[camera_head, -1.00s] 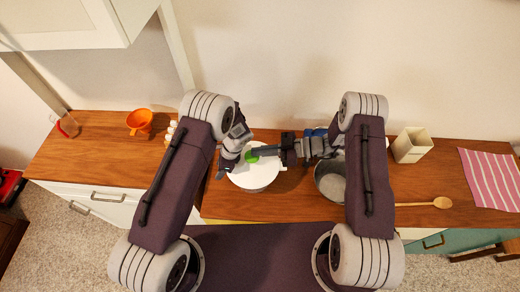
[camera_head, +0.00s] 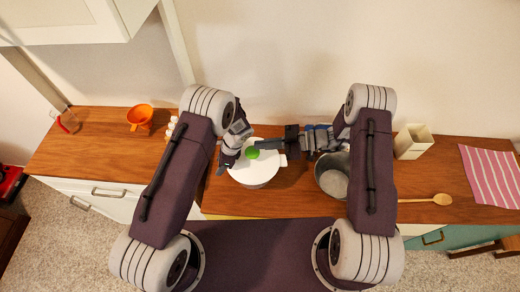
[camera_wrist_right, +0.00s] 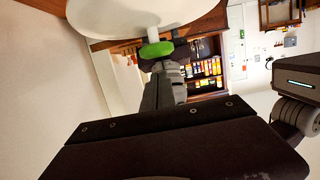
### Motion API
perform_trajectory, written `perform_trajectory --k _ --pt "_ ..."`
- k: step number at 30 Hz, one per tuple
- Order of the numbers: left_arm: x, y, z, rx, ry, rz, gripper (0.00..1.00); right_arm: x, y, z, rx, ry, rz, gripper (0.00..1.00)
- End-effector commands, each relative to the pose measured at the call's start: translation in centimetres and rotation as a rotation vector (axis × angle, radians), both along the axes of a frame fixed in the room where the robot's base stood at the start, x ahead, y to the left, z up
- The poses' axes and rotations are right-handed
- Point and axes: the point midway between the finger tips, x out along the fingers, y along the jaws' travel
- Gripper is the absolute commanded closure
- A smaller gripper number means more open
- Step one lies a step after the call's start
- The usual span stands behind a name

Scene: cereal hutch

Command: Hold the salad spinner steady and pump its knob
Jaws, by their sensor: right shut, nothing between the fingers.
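The white salad spinner (camera_head: 256,177) stands on the wooden counter, its lid facing up. Its green knob (camera_head: 252,153) sits on the lid and also shows in the right wrist view (camera_wrist_right: 156,50). My right gripper (camera_head: 263,146) is shut and empty, with its fingertips just beside or above the knob; I cannot tell whether they touch it. In the right wrist view the fingers (camera_wrist_right: 168,70) point at the knob. My left gripper (camera_head: 226,164) is at the spinner's left rim. Its fingers are partly hidden, so its opening is unclear.
A grey metal pot (camera_head: 332,184) stands right of the spinner, near my right arm. An orange funnel-like cup (camera_head: 140,117), egg-like white items (camera_head: 171,128), a cream container (camera_head: 413,142), a wooden spoon (camera_head: 428,199) and a striped cloth (camera_head: 490,173) lie farther out.

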Motion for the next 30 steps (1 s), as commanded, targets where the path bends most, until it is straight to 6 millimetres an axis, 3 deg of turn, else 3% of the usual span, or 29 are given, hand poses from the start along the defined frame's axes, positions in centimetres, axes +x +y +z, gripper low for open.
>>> perform_trajectory --k 1,6,12,30 --pt "0.0 0.0 0.0 0.001 0.001 0.000 1.00 0.0 -1.6 0.2 0.000 0.001 -0.010 1.00" --pt "0.0 0.0 0.0 0.000 0.001 0.000 1.00 -0.3 -5.4 1.1 0.001 0.000 -0.008 1.00" --pt "0.0 0.0 0.0 0.000 0.000 0.000 1.00 -0.7 -8.1 1.9 0.002 0.000 -0.005 1.00" --pt "0.0 0.0 0.0 0.000 0.000 0.001 1.00 -0.8 -8.7 2.0 0.002 0.001 -0.002 1.00"
